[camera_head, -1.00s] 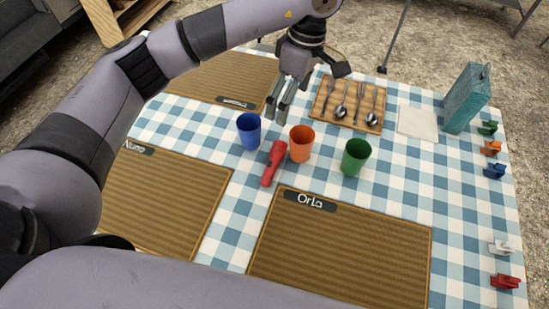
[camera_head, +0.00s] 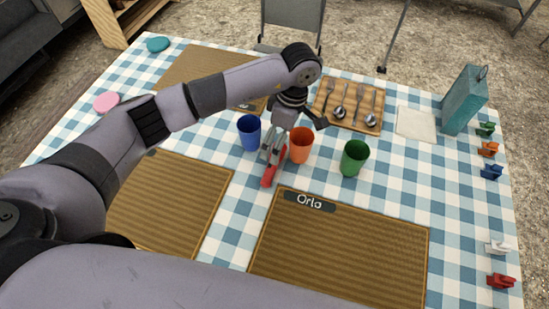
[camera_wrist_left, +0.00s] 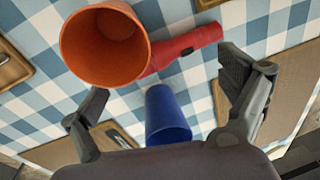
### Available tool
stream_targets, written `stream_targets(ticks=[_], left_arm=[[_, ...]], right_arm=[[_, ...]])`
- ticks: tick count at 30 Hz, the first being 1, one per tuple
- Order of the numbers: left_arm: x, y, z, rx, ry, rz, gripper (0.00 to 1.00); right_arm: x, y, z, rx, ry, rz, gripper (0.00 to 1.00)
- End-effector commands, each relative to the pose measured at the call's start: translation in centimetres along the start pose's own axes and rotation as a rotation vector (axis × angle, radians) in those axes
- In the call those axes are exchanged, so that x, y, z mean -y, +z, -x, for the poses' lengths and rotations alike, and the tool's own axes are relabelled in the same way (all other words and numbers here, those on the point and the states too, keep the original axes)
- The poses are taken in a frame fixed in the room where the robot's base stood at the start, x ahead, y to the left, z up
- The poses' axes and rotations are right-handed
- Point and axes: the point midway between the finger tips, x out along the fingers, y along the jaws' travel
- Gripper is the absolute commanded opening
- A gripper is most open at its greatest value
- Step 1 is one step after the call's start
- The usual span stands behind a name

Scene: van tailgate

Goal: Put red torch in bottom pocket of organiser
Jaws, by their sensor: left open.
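The red torch (camera_head: 268,177) lies on the checked tablecloth, beside the orange cup and partly hidden by my gripper in the head view. In the left wrist view the torch (camera_wrist_left: 195,43) lies across the upper middle, partly behind the orange cup. My left gripper (camera_head: 275,150) is above the torch with fingers apart and nothing held. In the wrist view its fingers (camera_wrist_left: 168,85) stand wide on either side. My right gripper is not in view. I cannot make out an organiser in either view.
Blue (camera_head: 249,132), orange (camera_head: 300,144) and green (camera_head: 354,158) cups stand close by. A cutlery board (camera_head: 366,105) lies behind them, and a teal box (camera_head: 463,100) stands at right. Several coloured clips line the right edge. Woven placemats (camera_head: 340,250) lie in front, with clear cloth between.

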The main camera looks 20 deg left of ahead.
Motion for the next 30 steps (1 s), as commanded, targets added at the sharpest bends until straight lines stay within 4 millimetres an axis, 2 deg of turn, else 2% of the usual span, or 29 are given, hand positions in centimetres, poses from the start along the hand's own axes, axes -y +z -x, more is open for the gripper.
stream_targets(ticks=[3, 7, 16, 30], left_arm=[[0.2, -0.1, -1.9, 0.001, -0.007, 0.001, 0.94], [0.1, -0.1, -3.6, 0.001, -0.004, 0.001, 0.94], [0.0, -0.1, -4.2, 0.000, -0.001, 0.000, 0.94], [0.0, -0.1, -4.2, 0.000, -0.001, 0.000, 0.64]], right_arm=[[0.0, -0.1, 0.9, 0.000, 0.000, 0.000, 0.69], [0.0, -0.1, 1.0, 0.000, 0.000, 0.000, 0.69], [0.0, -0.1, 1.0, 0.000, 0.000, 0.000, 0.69], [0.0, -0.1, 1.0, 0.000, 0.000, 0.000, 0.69]])
